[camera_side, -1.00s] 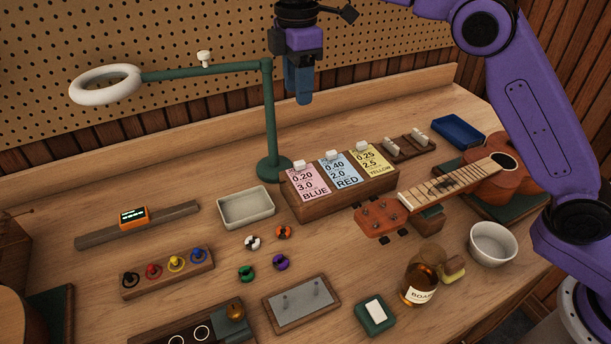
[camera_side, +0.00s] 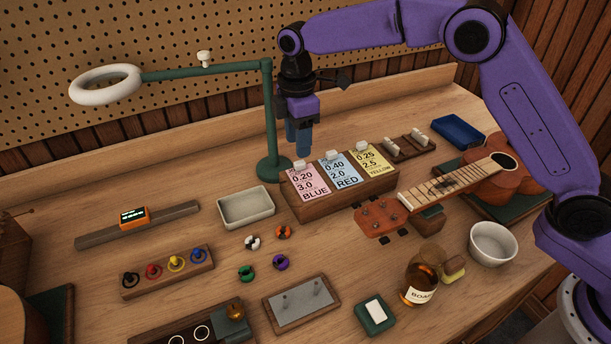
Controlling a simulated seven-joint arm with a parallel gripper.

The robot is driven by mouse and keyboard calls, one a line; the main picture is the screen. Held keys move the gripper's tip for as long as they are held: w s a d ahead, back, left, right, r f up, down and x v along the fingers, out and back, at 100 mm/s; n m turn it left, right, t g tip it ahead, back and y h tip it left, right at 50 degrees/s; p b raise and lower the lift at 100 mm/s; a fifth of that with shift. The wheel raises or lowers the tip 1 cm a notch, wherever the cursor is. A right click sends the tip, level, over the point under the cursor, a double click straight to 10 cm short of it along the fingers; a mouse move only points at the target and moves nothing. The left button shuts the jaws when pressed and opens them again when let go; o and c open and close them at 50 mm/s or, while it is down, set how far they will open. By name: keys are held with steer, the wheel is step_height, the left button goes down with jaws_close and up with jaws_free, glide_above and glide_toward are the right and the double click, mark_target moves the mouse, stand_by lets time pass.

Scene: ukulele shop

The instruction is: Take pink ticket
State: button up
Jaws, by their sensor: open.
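The pink ticket (camera_side: 309,182) lies on the left part of a sloped wooden rack (camera_side: 334,206). It reads 0.20, 3.0, BLUE and has a white tab (camera_side: 299,166) at its top edge. My gripper (camera_side: 299,152) is just above and behind the pink ticket's top edge, with its blue fingers pointing down. The fingers overlap in this view, so the gap between them hardly shows. Nothing is seen held. A blue ticket (camera_side: 341,169) marked RED and a yellow ticket (camera_side: 371,159) marked YELLOW lie to the right on the same rack.
A green lamp post (camera_side: 270,120) stands close left of my gripper, its arm reaching left to a white ring (camera_side: 106,84). A cream tray (camera_side: 246,207) lies left of the rack. A ukulele (camera_side: 495,180) lies to the right. Several small coloured pegs sit in front.

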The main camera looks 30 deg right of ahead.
mark_target(298, 162)
steer(key=shift+s+a+f, duration=0.1)
steer(key=shift+f, duration=2.55)
steer(key=shift+c, duration=0.3)
jaws_close()
